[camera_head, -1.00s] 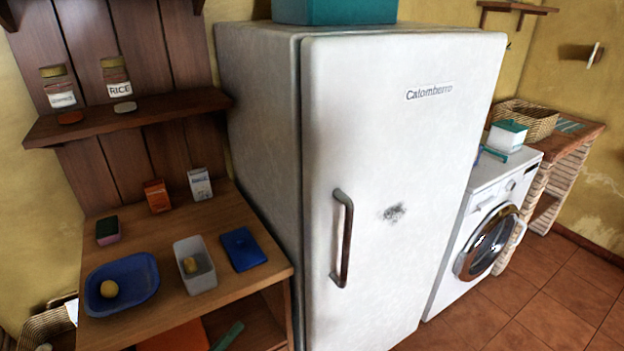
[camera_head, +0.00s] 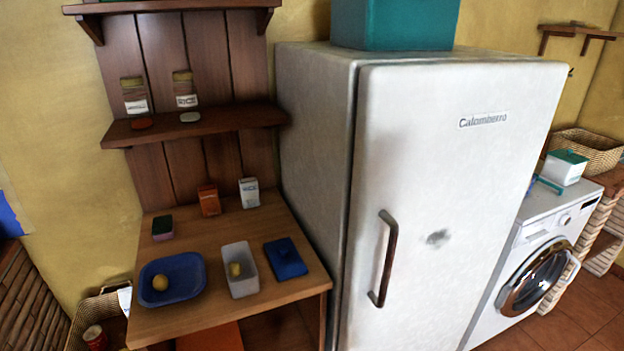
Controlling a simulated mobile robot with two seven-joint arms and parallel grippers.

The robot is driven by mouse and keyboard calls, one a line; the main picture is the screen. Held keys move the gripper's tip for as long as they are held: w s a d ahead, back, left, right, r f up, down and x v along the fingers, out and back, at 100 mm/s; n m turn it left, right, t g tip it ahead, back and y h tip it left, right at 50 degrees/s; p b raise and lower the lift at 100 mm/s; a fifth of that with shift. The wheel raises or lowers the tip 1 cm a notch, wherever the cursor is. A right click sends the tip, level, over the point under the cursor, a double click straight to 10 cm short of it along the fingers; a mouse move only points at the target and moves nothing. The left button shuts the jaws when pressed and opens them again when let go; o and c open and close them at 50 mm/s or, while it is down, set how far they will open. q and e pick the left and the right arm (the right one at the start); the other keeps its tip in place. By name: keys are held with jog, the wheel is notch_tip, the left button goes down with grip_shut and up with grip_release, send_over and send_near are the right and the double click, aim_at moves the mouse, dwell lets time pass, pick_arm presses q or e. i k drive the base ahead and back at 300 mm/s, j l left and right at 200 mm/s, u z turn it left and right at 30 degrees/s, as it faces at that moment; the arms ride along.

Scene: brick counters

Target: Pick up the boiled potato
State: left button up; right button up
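A small round yellowish thing (camera_head: 160,283), which looks like a potato, lies in a blue tray (camera_head: 190,264) on the wooden table at the lower left. A second yellowish piece (camera_head: 235,270) lies in a white open container (camera_head: 241,288) just right of the tray. I cannot tell for sure which of the two is the boiled potato. Neither of my grippers shows in the head view.
The wooden table (camera_head: 215,225) also holds a blue lid-like box (camera_head: 286,258), a sponge (camera_head: 162,228) and two small cartons at the back. A shelf (camera_head: 230,118) with jars hangs above. A tall white fridge (camera_head: 450,200) stands close on the right.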

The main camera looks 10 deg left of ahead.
aim_at(160, 283)
jog(key=u, duration=1.3)
